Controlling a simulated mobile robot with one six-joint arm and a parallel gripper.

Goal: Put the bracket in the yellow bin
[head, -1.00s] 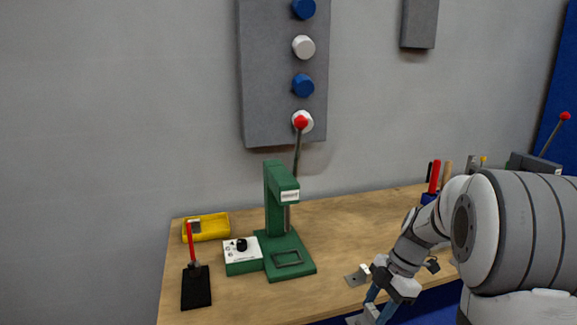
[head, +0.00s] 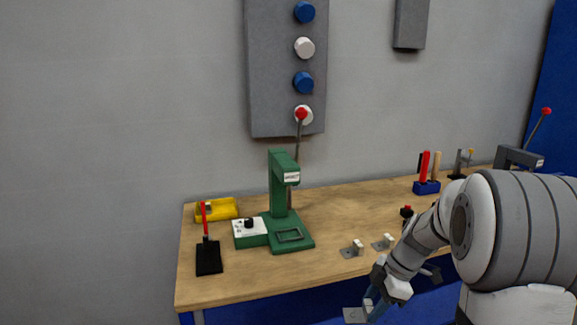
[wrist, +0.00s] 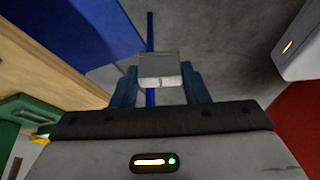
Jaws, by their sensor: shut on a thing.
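My gripper (head: 371,305) has blue fingers and is shut on a grey metal bracket (head: 355,314), low in the head view and in front of the table's front edge. In the wrist view the bracket (wrist: 160,70) sits between the two fingertips (wrist: 160,84). The yellow bin (head: 226,210) lies at the back left of the table, well to the left of my gripper. A small grey piece shows at the bin's left part, partly hidden by a red handle.
Two more brackets, (head: 352,250) and (head: 384,242), lie near the table's front edge. A green press (head: 281,205) with a tall red-knobbed lever stands right of the bin. A black brush-like tool with a red handle (head: 208,258) stands before the bin. A blue tool holder (head: 427,187) is behind.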

